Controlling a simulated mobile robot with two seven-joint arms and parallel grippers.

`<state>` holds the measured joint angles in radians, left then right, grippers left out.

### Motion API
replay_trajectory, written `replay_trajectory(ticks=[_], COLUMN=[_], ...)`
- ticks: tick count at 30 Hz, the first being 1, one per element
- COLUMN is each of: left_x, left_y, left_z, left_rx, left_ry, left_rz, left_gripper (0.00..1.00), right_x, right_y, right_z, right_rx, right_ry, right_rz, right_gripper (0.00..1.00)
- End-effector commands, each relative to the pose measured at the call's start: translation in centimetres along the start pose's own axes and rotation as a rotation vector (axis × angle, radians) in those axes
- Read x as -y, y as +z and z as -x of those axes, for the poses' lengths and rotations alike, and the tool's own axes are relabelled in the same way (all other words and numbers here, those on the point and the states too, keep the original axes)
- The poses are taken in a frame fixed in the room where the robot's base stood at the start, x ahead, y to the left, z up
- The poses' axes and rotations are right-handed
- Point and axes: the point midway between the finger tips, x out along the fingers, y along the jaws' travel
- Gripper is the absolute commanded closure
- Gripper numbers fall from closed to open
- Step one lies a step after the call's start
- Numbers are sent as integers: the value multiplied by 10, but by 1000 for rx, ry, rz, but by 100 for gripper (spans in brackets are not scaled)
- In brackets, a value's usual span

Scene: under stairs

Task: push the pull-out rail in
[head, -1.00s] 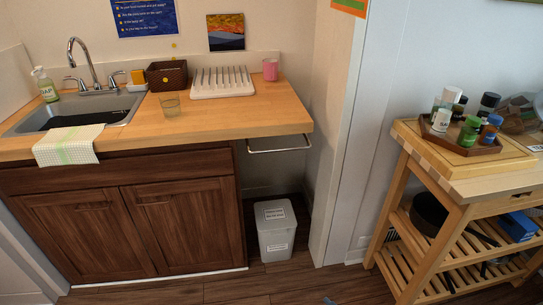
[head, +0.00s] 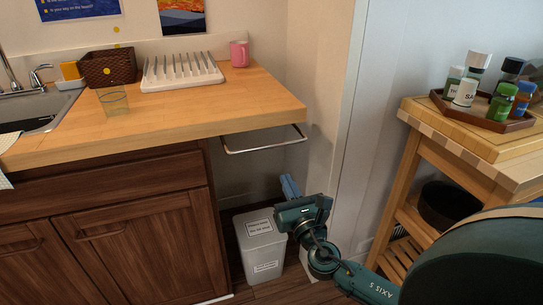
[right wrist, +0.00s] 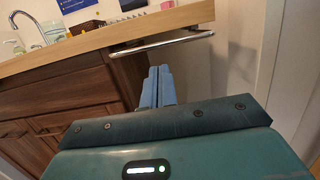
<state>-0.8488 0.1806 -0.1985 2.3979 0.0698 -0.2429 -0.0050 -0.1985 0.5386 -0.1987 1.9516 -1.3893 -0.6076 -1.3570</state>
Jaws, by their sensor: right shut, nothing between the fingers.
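The pull-out rail (head: 262,148) is a thin metal bar loop that sticks out from under the right end of the wooden counter. In the right wrist view the rail (right wrist: 160,43) runs along just below the counter edge. My right gripper (head: 290,184) is below the rail and a little to its right, above the bin, apart from the rail. Its blue fingers (right wrist: 157,86) are together and empty, pointing up toward the rail in the right wrist view. My left gripper is not in view.
A grey-white bin (head: 260,245) stands on the floor under the rail. A wooden cart (head: 460,160) with a tray of bottles is on the right, close to my arm. A glass (head: 114,101), a dish rack (head: 181,73) and a pink mug (head: 239,54) stand on the counter.

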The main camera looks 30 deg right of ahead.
Motion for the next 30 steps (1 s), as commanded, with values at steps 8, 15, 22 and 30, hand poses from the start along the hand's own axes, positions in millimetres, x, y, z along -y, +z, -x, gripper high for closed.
replay_trajectory(ticks=[8, 15, 22, 30], left_x=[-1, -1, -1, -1], left_y=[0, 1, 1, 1], left_z=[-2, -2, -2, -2], left_rx=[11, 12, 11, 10], left_ry=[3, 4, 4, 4], left_rz=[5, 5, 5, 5], left_gripper=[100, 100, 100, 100], right_x=[0, 0, 0, 0], right_y=[2, -1, -1, -1], right_z=[-61, -90, -96, -97], right_rx=[2, -1, -3, -2], right_ry=[-1, 1, 1, 1], right_rz=[-2, -3, -4, -4], right_gripper=[100, 100, 100, 100])
